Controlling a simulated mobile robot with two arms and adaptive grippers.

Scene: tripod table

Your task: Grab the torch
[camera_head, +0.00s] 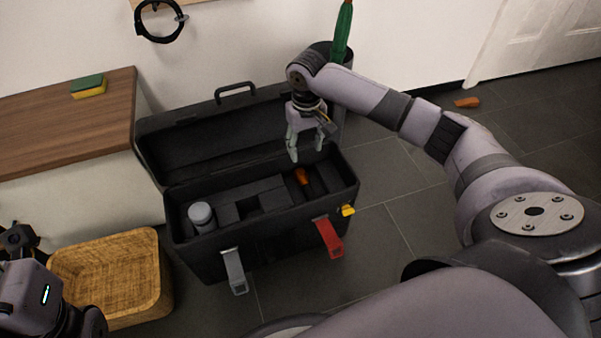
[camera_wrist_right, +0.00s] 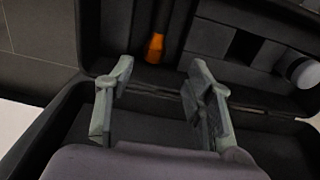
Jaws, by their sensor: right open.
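An orange object (camera_head: 302,176) with a dark, thin body lies in a right-hand compartment of the open black toolbox (camera_head: 215,255); it also shows in the right wrist view (camera_wrist_right: 155,48), just beyond the fingertips. A grey cylinder with a pale top (camera_head: 201,215) stands in the left end of the toolbox. I cannot tell for certain which of these is the torch. My right gripper (camera_head: 306,150) is open and empty above the toolbox, near its back right side, with its fingers (camera_wrist_right: 161,68) apart. Part of my left arm shows at lower left, but its fingers do not.
The toolbox lid (camera_head: 165,140) leans open behind my right gripper. A wicker basket (camera_head: 115,262) stands left of the box, below a wooden-topped cabinet (camera_head: 60,125) with a sponge (camera_head: 88,86). A dark bin (camera_head: 335,120) stands behind. Floor at right is mostly clear.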

